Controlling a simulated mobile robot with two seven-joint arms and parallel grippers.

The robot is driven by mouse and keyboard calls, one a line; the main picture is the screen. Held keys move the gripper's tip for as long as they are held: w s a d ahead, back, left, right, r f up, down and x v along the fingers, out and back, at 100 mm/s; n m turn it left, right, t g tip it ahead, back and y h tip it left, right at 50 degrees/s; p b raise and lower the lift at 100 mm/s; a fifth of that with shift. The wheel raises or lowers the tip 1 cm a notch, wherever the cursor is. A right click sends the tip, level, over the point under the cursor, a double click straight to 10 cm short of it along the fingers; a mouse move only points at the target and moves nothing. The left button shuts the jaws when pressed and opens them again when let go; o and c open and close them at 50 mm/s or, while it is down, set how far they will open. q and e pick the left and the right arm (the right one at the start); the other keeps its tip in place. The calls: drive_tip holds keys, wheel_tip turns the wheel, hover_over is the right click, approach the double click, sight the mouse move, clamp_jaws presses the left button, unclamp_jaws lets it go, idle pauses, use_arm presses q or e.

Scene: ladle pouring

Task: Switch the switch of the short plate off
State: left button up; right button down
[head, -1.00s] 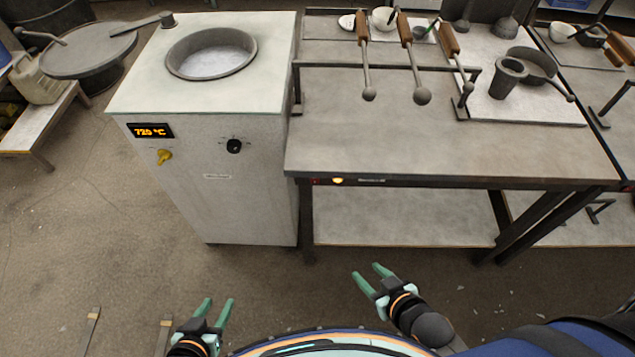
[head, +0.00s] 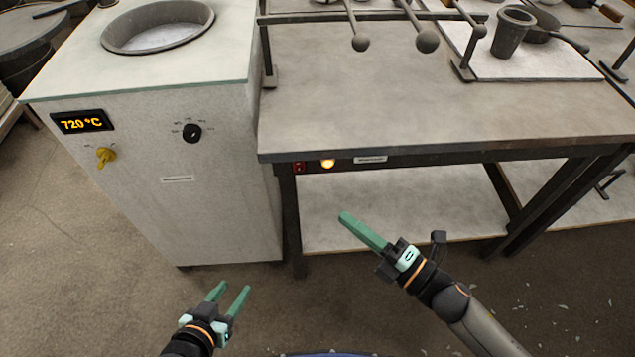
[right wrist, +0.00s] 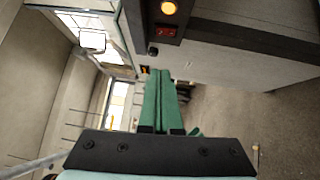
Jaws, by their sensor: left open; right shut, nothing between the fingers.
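A small red rocker switch (head: 299,167) is on the dark front rail of the grey metal plate table (head: 400,125). A lit amber lamp (head: 328,163) is just right of it. In the right wrist view the red switch (right wrist: 168,31) and glowing lamp (right wrist: 168,7) show on a dark panel near the top. My right gripper (head: 345,217) is shut and empty, below and right of the switch, apart from it. Its green fingers (right wrist: 158,75) point towards the panel's side in the wrist view. My left gripper (head: 232,288) is open and empty, low in front of the furnace.
A lower shelf (head: 440,215) lies under the table. Ladles hang over a rack bar (head: 390,16). Floor in front is free.

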use_arm(q)
drive_tip(key=shift+w+d, duration=0.15)
drive_tip(key=shift+d, duration=0.05)
use_arm(e)
drive_tip(key=shift+s+a+n, duration=0.1)
drive_tip(key=shift+n, duration=0.3)
drive_tip(key=shift+a, duration=0.1)
use_arm(q)
drive_tip(key=w+r, duration=0.1)
drive_tip(key=w+r+t, duration=0.1)
drive_tip(key=shift+a+r, duration=0.15)
drive_tip(key=shift+r, duration=0.15)
use_arm(e)
approach(294, 164)
drive_tip(key=x, duration=0.6)
use_arm(q)
drive_tip(key=shift+s, duration=0.15)
